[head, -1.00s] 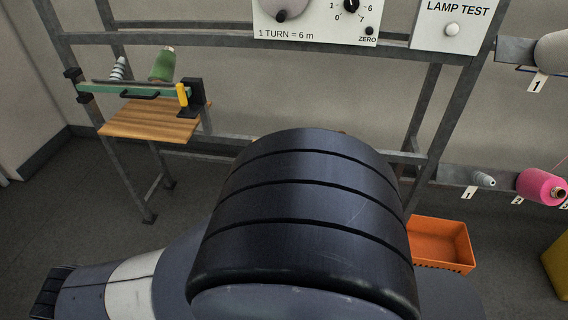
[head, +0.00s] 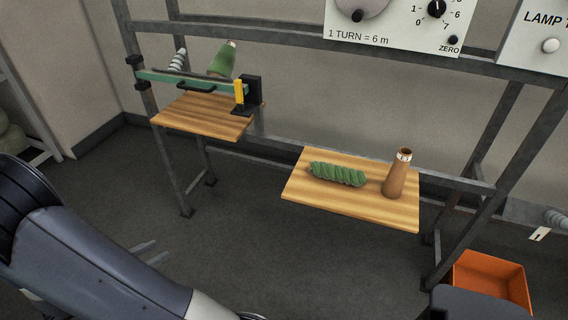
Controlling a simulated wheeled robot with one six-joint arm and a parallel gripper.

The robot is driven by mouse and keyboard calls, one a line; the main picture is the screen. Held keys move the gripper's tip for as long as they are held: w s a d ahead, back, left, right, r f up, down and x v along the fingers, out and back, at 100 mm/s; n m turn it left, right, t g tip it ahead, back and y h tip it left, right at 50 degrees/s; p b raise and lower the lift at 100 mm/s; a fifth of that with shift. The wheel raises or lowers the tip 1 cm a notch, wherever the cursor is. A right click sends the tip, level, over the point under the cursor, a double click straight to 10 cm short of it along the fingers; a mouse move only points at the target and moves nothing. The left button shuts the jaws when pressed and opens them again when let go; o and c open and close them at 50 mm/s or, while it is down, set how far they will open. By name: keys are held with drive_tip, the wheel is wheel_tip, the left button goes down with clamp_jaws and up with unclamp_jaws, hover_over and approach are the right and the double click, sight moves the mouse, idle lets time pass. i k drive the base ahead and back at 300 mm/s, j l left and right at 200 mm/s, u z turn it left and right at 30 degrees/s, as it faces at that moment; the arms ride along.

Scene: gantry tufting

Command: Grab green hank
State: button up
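The green hank (head: 338,174), a twisted bundle of yarn, lies on its side on a wooden shelf (head: 300,188) in the middle of the head view. A brown cone (head: 396,174) stands upright to its right on the same shelf, apart from it. My arm crosses the lower left of the picture, well away from the hank. My gripper is not in view.
A second wooden shelf (head: 205,115) at the left sits below a green bar (head: 190,80) with a green cone (head: 222,60) behind it. Grey frame posts flank the shelves. An orange bin (head: 492,280) is at the lower right. Open floor lies in front.

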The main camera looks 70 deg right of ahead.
sight(357, 178)
drive_tip(key=i+l+z, duration=0.25)
drive_tip(key=i+l, duration=0.15)
drive_tip(key=i+l+z, duration=0.25)
drive_tip(key=i+l, duration=0.15)
drive_tip(key=z, duration=2.05)
drive_tip(key=i+j, duration=0.05)
